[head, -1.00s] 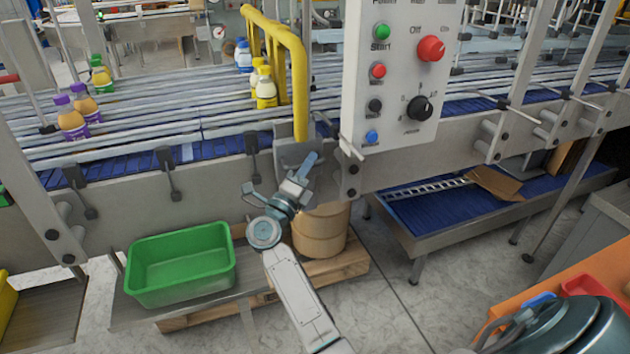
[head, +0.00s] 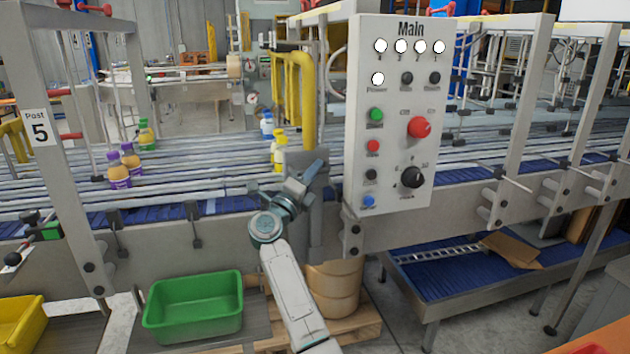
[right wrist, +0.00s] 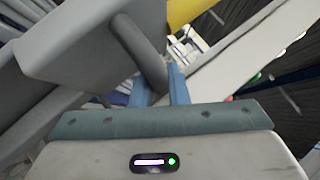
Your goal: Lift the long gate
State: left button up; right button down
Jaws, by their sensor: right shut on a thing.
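The long gate is a yellow tubular frame (head: 308,105) with a grey block at its lower end. It stands upright across the conveyor, left of the control panel. My right gripper (head: 308,178) is at this grey lower end. In the right wrist view its blue fingers (right wrist: 160,88) are shut on a dark grey bar, the gate's handle (right wrist: 138,50). A large grey plate hides part of the handle. A yellow piece of the gate (right wrist: 185,12) shows at the top there. My left gripper is not in view.
The control panel (head: 393,140) hangs close to the right of the gate. Several bottles (head: 120,170) stand on the conveyor. A green tote (head: 195,306) and a round tan stack (head: 335,287) are below. A lower blue conveyor (head: 440,285) lies at the right.

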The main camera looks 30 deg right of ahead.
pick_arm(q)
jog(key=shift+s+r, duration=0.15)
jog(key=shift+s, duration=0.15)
pick_arm(e)
jog(key=shift+r, duration=0.6)
jog(key=c, duration=1.4)
grip_release()
jog(key=shift+d+f, duration=0.1)
jog(key=shift+f, duration=0.15)
jog(key=shift+f, duration=0.1)
